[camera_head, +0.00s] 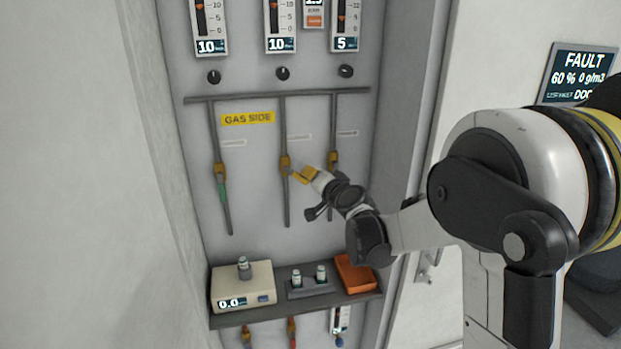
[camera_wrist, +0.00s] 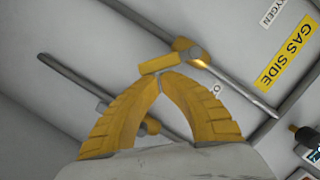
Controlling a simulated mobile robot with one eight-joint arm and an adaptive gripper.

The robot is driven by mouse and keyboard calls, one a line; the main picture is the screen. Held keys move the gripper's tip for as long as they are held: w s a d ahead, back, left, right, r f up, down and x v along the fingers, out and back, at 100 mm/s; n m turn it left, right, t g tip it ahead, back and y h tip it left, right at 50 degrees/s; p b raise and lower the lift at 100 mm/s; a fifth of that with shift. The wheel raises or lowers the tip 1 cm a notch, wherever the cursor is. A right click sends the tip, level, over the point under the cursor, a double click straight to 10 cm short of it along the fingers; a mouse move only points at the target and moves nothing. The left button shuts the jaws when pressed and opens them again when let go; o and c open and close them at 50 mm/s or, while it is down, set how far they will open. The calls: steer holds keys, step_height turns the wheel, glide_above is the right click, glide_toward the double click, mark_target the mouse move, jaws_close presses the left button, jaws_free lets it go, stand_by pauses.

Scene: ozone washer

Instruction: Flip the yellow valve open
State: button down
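Three vertical grey pipes each carry a yellow valve. The middle valve (camera_head: 285,164) has a yellow handle that sticks out sideways from its pipe; it also shows in the wrist view (camera_wrist: 188,50), with its handle (camera_wrist: 158,64) just beyond my fingertips. My gripper (camera_head: 308,174) points at this handle from the right. In the wrist view my gripper (camera_wrist: 162,77) has its two curved yellow fingers drawn together at the tips, with nothing clearly held between them. I cannot tell whether the tips touch the handle.
The left valve (camera_head: 220,169) has a green handle along its pipe. The right valve (camera_head: 333,160) is close to my wrist. Below, a shelf (camera_head: 235,319) holds a scale (camera_head: 228,284), small vials and an orange tray (camera_head: 353,276). A cabinet side wall stands close on the right.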

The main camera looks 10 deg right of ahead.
mark_target(304, 183)
steer(key=f+m+b, duration=0.1)
steer(key=m+b, duration=0.1)
steer(key=a+f+m+y+b, duration=0.1)
steer(key=f+m+b, duration=0.1)
steer(key=shift+a+m+t, duration=0.2)
steer(key=shift+m+t, duration=0.1)
steer(key=shift+t, duration=0.1)
steer(key=shift+a+f+m+t+y+b, duration=0.35)
steer(key=shift+a+m+b, duration=0.35)
steer(key=shift+m+b, duration=0.25)
steer(key=shift+a, duration=0.1)
